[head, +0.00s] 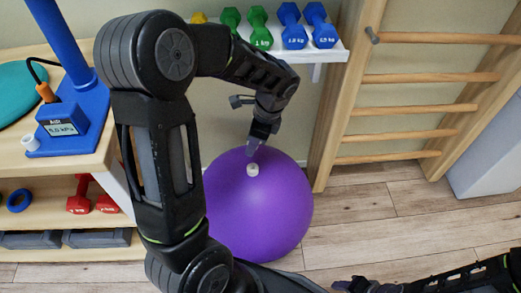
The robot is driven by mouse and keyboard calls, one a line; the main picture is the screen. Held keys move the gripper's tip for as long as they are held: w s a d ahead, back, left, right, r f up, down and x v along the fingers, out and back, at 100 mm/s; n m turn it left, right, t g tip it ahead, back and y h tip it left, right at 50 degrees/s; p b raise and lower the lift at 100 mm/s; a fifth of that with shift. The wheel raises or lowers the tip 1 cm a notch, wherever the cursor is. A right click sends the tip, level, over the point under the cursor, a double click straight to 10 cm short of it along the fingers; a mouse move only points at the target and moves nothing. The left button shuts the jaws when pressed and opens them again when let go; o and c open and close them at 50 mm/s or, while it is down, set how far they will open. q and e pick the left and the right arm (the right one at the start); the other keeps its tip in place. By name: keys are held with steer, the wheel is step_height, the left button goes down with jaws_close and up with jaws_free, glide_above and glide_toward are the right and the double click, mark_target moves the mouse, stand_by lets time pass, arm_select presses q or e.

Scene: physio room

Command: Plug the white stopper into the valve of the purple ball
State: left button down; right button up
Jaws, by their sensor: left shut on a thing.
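The large purple ball (258,215) rests on the floor against the wall. My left gripper (251,155) points down over the ball's top and is shut on the small white stopper (252,170), which shows just below the fingertips. The stopper is at or very near the ball's surface; I cannot tell whether it touches or sits in the valve. The valve itself is not visible. My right gripper (348,285) is low at the bottom edge, right of the ball, and its jaws are too small and dark to read.
A wooden table (75,155) at left holds a blue pump with a gauge (62,128) and a small white cylinder (30,142). A dumbbell shelf (325,53) is on the wall. Wooden wall bars (420,107) stand right. The floor (400,220) right of the ball is clear.

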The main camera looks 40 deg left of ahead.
arm_select(q)
steer(key=shift+a+f, duration=0.15)
steer(key=shift+f, duration=0.35)
steer(key=shift+r+m, duration=0.1)
steer(key=shift+m, duration=0.2)
arm_select(e)
steer(key=shift+w+f, duration=0.25)
steer(key=shift+f, duration=0.05)
steer(key=shift+f, duration=0.1)
arm_select(q)
steer(key=b, duration=0.5)
glide_above(250, 169)
steer(key=f, duration=0.5)
steer(key=shift+w+d+f, duration=0.2)
steer(key=shift+w, duration=0.2)
steer(key=shift+f+b, duration=0.75)
steer(key=shift+b, duration=0.1)
arm_select(e)
step_height(250, 169, down, 6)
steer(key=w+d, duration=0.1)
steer(key=shift+w+d+f, duration=0.15)
steer(key=shift+f, duration=0.1)
arm_select(q)
steer(key=shift+f+b, duration=0.5)
steer(key=shift+f, duration=0.3)
arm_select(e)
steer(key=shift+f, duration=0.5)
